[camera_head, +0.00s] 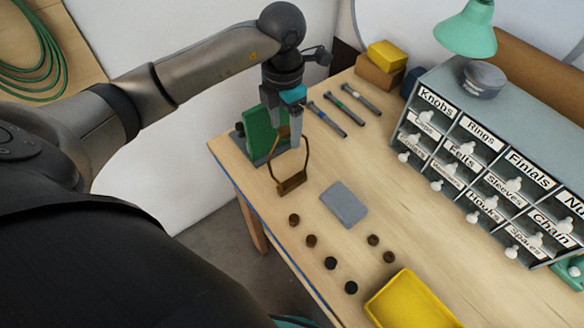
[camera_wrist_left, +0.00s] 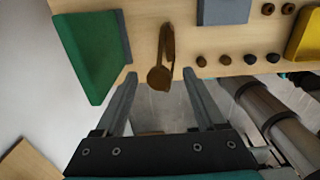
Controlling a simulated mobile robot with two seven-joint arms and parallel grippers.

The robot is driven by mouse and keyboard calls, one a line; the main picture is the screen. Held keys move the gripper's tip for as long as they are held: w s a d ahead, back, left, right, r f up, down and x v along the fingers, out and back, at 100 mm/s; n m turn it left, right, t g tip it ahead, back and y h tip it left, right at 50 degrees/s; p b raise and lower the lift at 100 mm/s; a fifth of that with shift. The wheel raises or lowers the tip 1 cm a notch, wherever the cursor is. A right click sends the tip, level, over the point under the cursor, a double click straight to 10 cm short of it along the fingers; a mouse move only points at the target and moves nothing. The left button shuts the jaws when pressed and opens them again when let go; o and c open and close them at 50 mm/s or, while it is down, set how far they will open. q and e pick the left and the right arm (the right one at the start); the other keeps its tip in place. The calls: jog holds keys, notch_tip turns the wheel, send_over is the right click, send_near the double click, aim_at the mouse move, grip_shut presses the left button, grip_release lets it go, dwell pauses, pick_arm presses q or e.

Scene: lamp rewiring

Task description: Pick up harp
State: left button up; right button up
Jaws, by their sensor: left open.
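The harp is a thin brown-brass loop with a wider block at its lower end (camera_head: 291,183). It stands near the table's left corner, in front of a green panel (camera_head: 258,132). My left gripper (camera_head: 286,138) points down at the top of the harp, with its jaws open. In the left wrist view the harp (camera_wrist_left: 165,48) shows between the two spread fingers (camera_wrist_left: 159,76), with a gap on each side. Whether a finger touches it I cannot tell. My right gripper is in neither view.
A grey pad (camera_head: 344,204), several small dark knobs (camera_head: 311,240) and a yellow tray (camera_head: 376,309) lie nearer the front. Several screwdrivers (camera_head: 328,118) lie right of the gripper. A labelled drawer cabinet (camera_head: 425,92) with a green lamp (camera_head: 467,32) stands at the back right.

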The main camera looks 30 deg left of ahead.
pick_arm(q)
jog(key=shift+f, duration=0.95)
grip_shut()
dwell(0.7)
